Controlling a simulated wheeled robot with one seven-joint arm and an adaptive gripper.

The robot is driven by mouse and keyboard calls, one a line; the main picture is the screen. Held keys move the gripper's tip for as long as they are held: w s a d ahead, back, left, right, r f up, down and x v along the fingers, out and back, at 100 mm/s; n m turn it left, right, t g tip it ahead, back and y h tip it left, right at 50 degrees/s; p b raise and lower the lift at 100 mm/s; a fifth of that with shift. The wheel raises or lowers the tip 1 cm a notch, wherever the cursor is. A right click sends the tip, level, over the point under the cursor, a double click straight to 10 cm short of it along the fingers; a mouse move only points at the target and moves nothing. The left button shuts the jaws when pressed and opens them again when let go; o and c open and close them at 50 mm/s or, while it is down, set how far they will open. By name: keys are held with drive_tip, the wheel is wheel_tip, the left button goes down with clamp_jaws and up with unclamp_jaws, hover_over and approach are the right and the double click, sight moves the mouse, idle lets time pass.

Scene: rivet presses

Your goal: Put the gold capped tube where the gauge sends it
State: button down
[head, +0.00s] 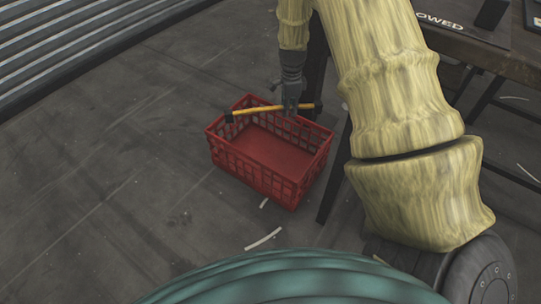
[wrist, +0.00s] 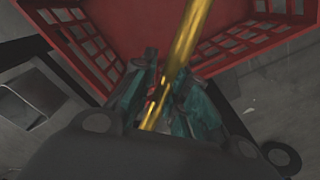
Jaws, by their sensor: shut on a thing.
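A gold tube (head: 262,111) with dark caps at both ends is held level above the back part of a red crate (head: 265,181). My gripper (head: 291,108) is shut on the tube, right of its middle. In the wrist view, the gold tube (wrist: 188,45) runs up from between the fingers of my gripper (wrist: 160,95), with the red crate (wrist: 130,28) beyond. The crate stands on the floor, and its visible bottom looks empty. No gauge shows in either view.
A dark table (head: 500,50) with a partly hidden sign reading "OWED" (head: 440,22) stands at the upper right. Its legs are close to the crate's right side. A ribbed metal shutter (head: 60,40) is at the upper left. The floor left of the crate is clear, with scattered pale strips (head: 263,239) in front.

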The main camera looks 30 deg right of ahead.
drive_tip(key=shift+f+b, duration=1.45)
drive_tip(key=shift+f, duration=0.25)
drive_tip(key=c, duration=1.3)
unclamp_jaws()
wheel_tip(320, 180, up, 12)
drive_tip(key=shift+r, duration=0.1)
